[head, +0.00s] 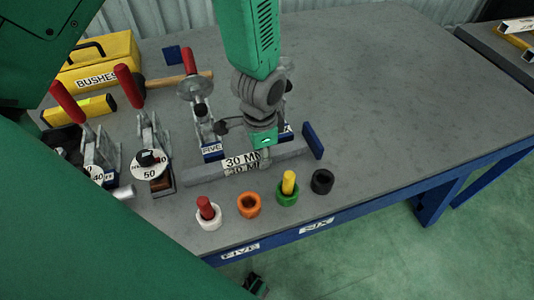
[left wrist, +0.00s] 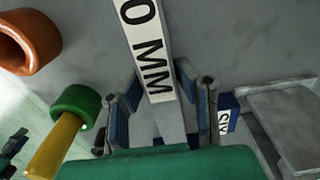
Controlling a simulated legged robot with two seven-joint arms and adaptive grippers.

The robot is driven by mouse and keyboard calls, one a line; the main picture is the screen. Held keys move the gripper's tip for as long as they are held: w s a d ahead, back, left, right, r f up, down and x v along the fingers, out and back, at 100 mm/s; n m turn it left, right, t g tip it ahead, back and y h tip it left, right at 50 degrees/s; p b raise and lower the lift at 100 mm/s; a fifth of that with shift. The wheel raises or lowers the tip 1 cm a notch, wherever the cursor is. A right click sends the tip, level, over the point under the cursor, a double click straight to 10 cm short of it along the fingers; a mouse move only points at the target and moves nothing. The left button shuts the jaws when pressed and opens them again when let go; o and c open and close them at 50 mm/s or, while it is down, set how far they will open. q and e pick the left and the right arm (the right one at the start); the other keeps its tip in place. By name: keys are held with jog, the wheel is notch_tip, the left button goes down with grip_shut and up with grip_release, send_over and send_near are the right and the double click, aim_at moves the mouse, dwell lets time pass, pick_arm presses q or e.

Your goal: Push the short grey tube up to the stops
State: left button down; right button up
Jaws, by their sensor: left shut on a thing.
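The grey tube (head: 205,174) with a "30 MM" label lies along the front of the table. In the left wrist view the tube (left wrist: 171,123) runs between the fingers, with part of its label showing. My left gripper (head: 265,158) comes down from above and is shut on the tube, right of the label. Its fingers stand on both sides of the tube in the left wrist view (left wrist: 165,125). A blue upright plate (head: 313,141), which looks like a stop, stands at the tube's right end. I cannot tell whether they touch. My right gripper is not clearly seen.
Red-handled clamps (head: 150,140) stand to the left and behind the tube. White, orange (head: 249,205), green (head: 287,194) and black (head: 322,181) bushes stand in front, near the table edge. A yellow box (head: 100,62) sits back left. The table's right side is clear.

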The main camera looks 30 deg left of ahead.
pick_arm(q)
jog(key=shift+a, duration=0.35)
jog(key=shift+d, duration=0.5)
jog(key=shift+w+d+r, duration=0.1)
jog(key=shift+w+d, duration=0.05)
jog(key=shift+d, duration=0.3)
jog(key=shift+w+d+r, duration=0.1)
jog(key=shift+d, duration=0.3)
jog(key=shift+w+a+f, duration=0.15)
jog(key=shift+a, duration=0.35)
jog(key=shift+w+a, duration=0.15)
jog(key=shift+a, duration=0.05)
jog(key=shift+w+d, duration=0.1)
jog(key=shift+d, duration=0.45)
jog(key=c, duration=1.2)
grip_release()
jog(key=shift+d, duration=0.15)
jog(key=shift+o, duration=0.3)
jog(key=shift+d, duration=0.1)
jog(key=shift+a, duration=0.2)
jog(key=shift+a+r, duration=0.1)
jog(key=shift+r, duration=0.25)
notch_tip(320, 180, up, 11)
jog(key=shift+d+r, duration=0.15)
jog(key=shift+d, duration=0.1)
pick_arm(e)
jog(key=shift+s+r, duration=0.1)
jog(key=shift+r, duration=0.15)
